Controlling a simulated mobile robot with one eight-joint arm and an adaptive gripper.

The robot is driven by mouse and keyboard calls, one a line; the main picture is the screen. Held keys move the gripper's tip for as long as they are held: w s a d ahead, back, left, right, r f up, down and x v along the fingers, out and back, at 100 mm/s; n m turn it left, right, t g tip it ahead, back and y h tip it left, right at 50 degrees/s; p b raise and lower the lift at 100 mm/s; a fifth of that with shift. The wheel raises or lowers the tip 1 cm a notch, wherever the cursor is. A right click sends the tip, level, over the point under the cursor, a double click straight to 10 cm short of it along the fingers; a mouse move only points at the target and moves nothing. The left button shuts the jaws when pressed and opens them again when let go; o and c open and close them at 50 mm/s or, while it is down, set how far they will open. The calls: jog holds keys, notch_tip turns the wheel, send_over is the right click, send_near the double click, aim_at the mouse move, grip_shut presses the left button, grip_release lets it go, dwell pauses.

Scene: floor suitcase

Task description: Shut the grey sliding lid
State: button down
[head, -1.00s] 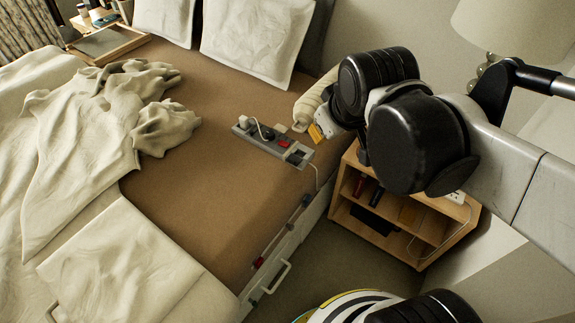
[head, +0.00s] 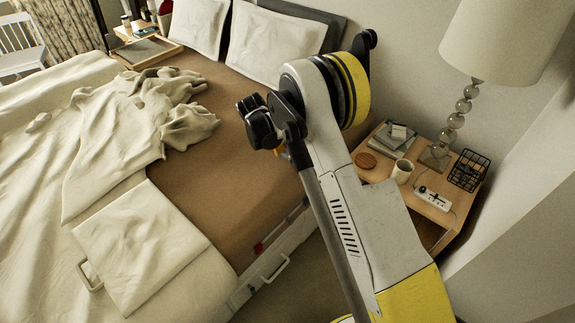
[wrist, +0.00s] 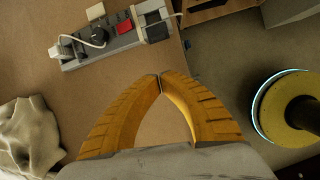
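A grey power strip (wrist: 115,38) lies on the brown bed surface (wrist: 190,90) in the wrist view. It carries a black round plug, a white plug, a red switch and a dark square piece (wrist: 155,27) at its right end. I cannot tell which part is the sliding lid, or whether it is open. My gripper (wrist: 160,76) has its two yellow fingers with tips together and nothing visible between them. The tips are below the strip in the picture, apart from it. In the head view my arm hides the strip and most of my gripper.
A wooden nightstand (head: 433,204) with a mug (head: 402,171), books, a wire basket (head: 468,170) and a lamp (head: 465,105) stands right of the bed. Crumpled bedding (head: 130,140) covers the left side. The bed's side has a white handle (head: 275,276). Brown surface around my fingertips is clear.

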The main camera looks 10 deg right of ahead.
aim_at(297, 160)
jog(key=shift+n, duration=0.7)
jog(key=b+x, duration=0.1)
jog(key=x, duration=0.3)
jog(key=a+b+x, duration=0.1)
jog(key=x, duration=0.3)
jog(key=s+b+x, duration=0.1)
jog(key=b+x, duration=0.1)
jog(key=x, duration=0.3)
jog(key=shift+a+f, duration=0.2)
jog(key=shift+f, duration=0.15)
jog(key=w+d, duration=0.1)
jog(key=d+b, duration=0.1)
jog(key=shift+w+d, duration=0.65)
jog(key=shift+d, duration=0.05)
